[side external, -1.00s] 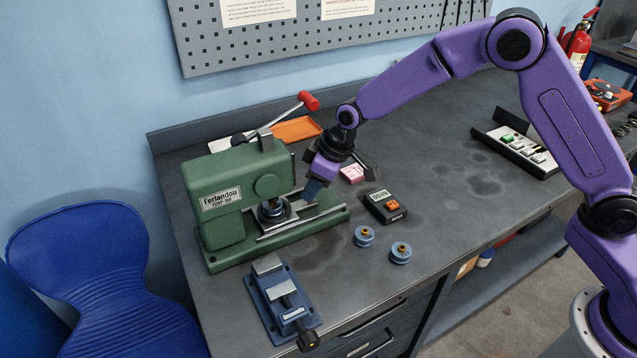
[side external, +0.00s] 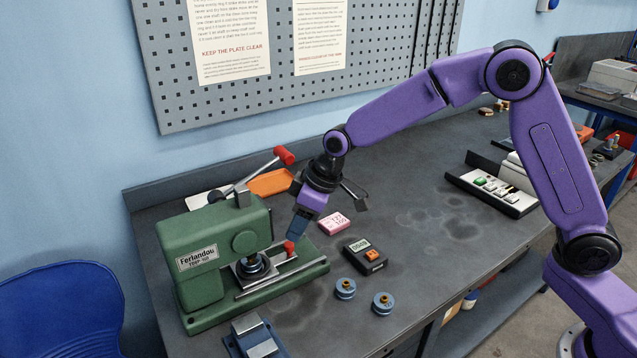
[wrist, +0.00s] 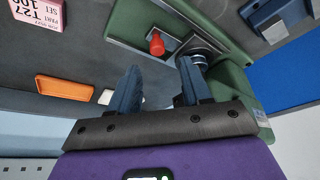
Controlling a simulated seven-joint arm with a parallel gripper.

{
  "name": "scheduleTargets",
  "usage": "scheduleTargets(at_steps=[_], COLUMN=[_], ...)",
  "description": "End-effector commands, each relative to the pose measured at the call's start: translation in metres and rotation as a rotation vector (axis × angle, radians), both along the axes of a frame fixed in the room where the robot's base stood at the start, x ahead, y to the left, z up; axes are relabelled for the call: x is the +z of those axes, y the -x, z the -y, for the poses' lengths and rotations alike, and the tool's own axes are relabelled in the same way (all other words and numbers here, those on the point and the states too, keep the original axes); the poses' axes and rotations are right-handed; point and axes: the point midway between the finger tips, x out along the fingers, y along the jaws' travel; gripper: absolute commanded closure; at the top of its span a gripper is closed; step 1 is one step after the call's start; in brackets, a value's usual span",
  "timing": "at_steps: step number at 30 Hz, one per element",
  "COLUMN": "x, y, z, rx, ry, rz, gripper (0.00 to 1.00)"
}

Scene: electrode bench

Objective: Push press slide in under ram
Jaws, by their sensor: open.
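The green press (side external: 205,245) stands at the left of the bench. Its slide (side external: 270,268), a metal plate between rails with a red knob (side external: 289,248), sits in the base. A round blue and black die (side external: 253,265) is at the slide's inner end, close beneath the press head; the ram is mostly hidden there. My gripper (side external: 297,228) is open and empty, pointing down just behind and above the red knob. In the wrist view, the blue fingers (wrist: 158,72) are apart, with the knob (wrist: 156,43) beyond the gap and the die (wrist: 200,55) beyond the right finger.
A pink label block (side external: 333,222), a meter (side external: 365,254) and two blue round dies (side external: 364,292) lie right of the press. A blue vise (side external: 257,340) is in front. An orange tray (side external: 271,182) and the red-ended press lever (side external: 284,155) are behind.

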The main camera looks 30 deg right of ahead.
Motion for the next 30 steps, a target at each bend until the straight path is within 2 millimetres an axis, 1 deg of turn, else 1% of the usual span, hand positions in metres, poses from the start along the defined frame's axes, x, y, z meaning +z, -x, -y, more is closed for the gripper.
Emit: scheduleTargets(at_steps=[1,6,12,15,18,21,30], x=[0.012,0.044,0.078,0.090,0.099,0.103,0.105], y=[0.002,0.012,0.023,0.026,0.029,0.031,0.031], z=[0.002,0.011,0.022,0.025,0.028,0.029,0.030], rx=[0.000,0.001,0.001,0.002,0.002,0.002,0.002], ry=[-0.003,-0.004,-0.002,-0.002,-0.001,-0.001,-0.001], rz=[0.004,0.005,0.005,0.003,0.002,0.001,0.001], gripper=[0.52,0.52,0.52,0.52,0.52,0.52,0.52])
